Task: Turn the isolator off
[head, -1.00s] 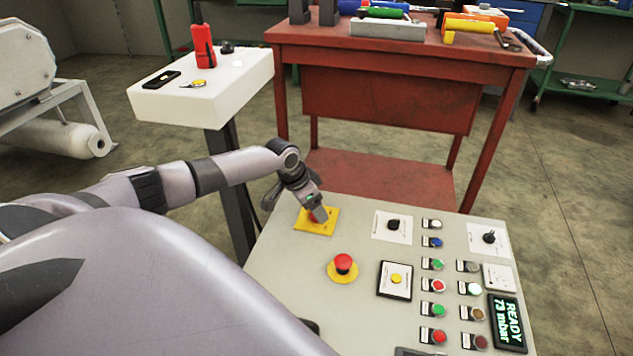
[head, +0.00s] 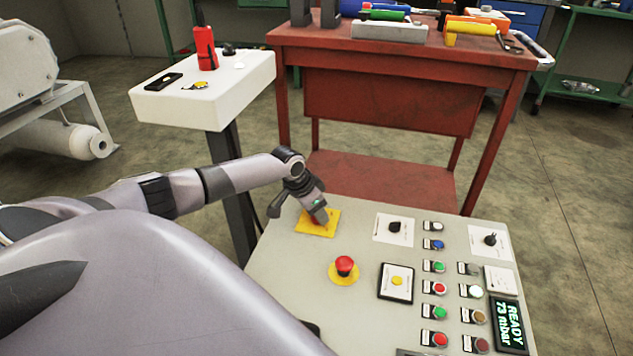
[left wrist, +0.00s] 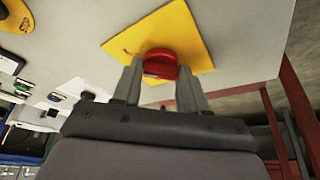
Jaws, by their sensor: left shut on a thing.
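The isolator is a red rotary knob (left wrist: 160,64) on a yellow square plate (head: 312,229) at the far left corner of the grey control panel (head: 285,265). My left gripper (head: 322,217) is down over the plate in the head view and hides most of the knob. In the left wrist view, the two fingers of my left gripper (left wrist: 160,82) stand on either side of the red knob and are shut on it. The yellow plate also shows in the left wrist view (left wrist: 180,32). My right gripper is not in view.
A red emergency button (head: 344,264) on a yellow disc stands nearer on the panel. Black selector knobs (head: 395,227), several coloured buttons and a display (head: 508,325) reading READY 73 mbar lie to the right. A white pedestal (head: 180,105) and red workbench (head: 400,60) stand beyond.

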